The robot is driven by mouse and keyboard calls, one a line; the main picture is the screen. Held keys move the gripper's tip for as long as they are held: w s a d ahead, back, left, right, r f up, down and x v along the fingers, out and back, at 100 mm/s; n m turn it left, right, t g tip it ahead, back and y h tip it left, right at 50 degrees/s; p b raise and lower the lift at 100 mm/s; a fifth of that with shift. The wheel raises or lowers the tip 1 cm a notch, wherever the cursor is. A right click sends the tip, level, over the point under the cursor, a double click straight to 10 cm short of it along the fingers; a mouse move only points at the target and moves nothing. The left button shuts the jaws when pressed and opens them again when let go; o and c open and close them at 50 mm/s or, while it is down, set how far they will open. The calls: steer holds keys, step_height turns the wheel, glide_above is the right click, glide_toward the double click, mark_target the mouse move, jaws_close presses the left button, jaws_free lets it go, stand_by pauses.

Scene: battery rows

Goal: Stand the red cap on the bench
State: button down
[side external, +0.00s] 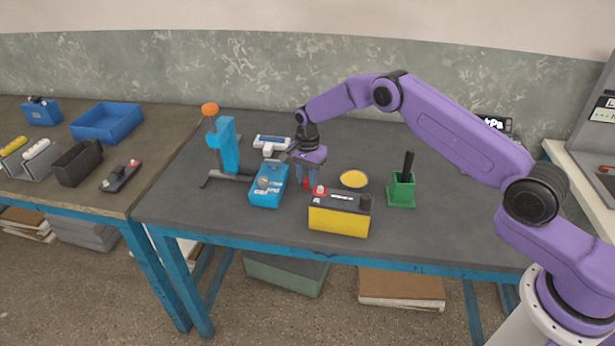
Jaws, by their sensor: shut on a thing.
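My gripper (307,178) points down behind the yellow-and-black battery (339,218), just right of the blue battery (268,186). It is shut on a small red piece, the red cap (307,184), which shows between and below the fingertips. The cap is low over the grey bench (240,230); I cannot tell whether it touches the bench. Another small red piece (320,190) sits on the left end of the yellow battery's top. The fingers hide part of the cap.
A blue stand with an orange knob (210,108) and a white-and-blue device (272,143) are to the left and behind. A yellow disc (354,179) and a green holder with a black handle (401,190) are to the right.

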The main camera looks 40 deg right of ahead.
steer(key=shift+f, duration=0.1)
steer(key=c, duration=0.9)
jaws_free()
step_height(320, 180, up, 12)
steer(key=s+a+r+n, duration=0.6)
steer(key=s+r, duration=0.1)
steer(key=s, duration=0.2)
steer(key=s+a+r+n, duration=0.1)
steer(key=s+r+n, duration=0.15)
steer(key=s, duration=0.35)
steer(key=s+a+r+n, duration=0.1)
steer(key=s+r+n, duration=0.1)
steer(key=s+n, duration=0.35)
steer(key=s+d+n, duration=0.3)
steer(key=s, duration=0.6)
steer(key=s+d+n, duration=0.4)
steer(key=s, duration=0.5)
steer(key=s+d+n, duration=0.3)
steer(key=s+n, duration=0.1)
steer(key=s, duration=0.5)
steer(key=shift+s+d+f, duration=0.25)
steer(key=shift+d+f, duration=0.05)
steer(key=shift+f, duration=0.05)
